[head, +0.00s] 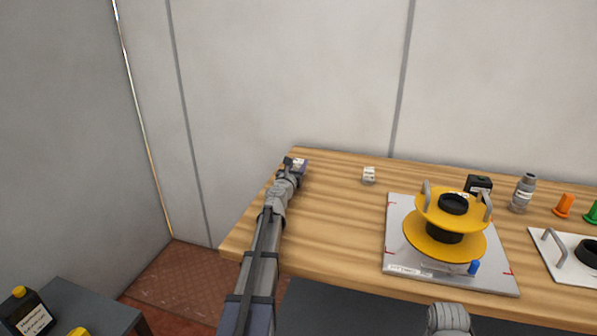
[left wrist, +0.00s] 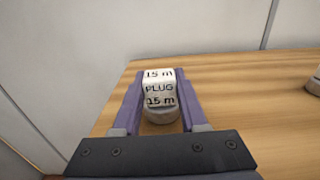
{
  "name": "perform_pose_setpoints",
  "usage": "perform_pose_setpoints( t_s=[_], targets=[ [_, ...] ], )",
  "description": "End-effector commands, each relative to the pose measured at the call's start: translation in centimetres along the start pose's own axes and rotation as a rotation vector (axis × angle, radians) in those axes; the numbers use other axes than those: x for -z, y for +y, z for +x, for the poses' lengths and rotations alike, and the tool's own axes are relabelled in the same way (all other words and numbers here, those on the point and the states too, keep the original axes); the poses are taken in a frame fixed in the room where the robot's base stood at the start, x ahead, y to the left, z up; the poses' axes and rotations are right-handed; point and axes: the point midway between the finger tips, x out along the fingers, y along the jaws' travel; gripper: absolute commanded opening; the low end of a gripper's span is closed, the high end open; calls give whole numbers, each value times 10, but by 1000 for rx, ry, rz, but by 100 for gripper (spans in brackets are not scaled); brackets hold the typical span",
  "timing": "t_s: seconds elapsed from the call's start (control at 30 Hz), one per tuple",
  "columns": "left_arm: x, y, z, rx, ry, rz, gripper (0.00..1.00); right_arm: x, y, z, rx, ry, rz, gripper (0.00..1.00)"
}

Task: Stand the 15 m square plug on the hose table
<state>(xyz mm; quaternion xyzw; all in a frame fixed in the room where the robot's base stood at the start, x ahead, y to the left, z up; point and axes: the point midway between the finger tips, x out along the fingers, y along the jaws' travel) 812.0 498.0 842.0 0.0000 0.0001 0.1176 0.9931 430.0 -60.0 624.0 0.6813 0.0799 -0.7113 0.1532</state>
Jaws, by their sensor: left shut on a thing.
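My left gripper (head: 296,166) is at the far left corner of the wooden table (head: 335,215). It is shut on the white 15 m square plug (left wrist: 159,88), which reads "15 m PLUG 15 m" in the left wrist view. The plug sits between the purple fingers (left wrist: 159,98), label up, with a rounded grey-white part at its near end. In the head view only a small pale bit of the plug shows. I cannot tell whether it touches the wood. My right gripper is not in view.
Another small white block (head: 369,175) stands to the right. Wood between gripper and plate is mostly clear. A wall stands behind.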

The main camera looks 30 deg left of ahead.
Motion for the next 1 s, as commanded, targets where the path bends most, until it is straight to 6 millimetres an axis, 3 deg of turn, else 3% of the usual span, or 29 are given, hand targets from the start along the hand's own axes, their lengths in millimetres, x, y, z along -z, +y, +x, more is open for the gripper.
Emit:
perform_pose_setpoints(
  t_s=[0.77,0.8,1.0],
  targets=[
    [14,-1,-3,2,1,2,0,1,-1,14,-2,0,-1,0],
    [14,-2,-3,2,1,2,46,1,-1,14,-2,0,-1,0],
    [16,-3,-6,4,1,4,68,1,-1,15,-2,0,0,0]
  ],
)
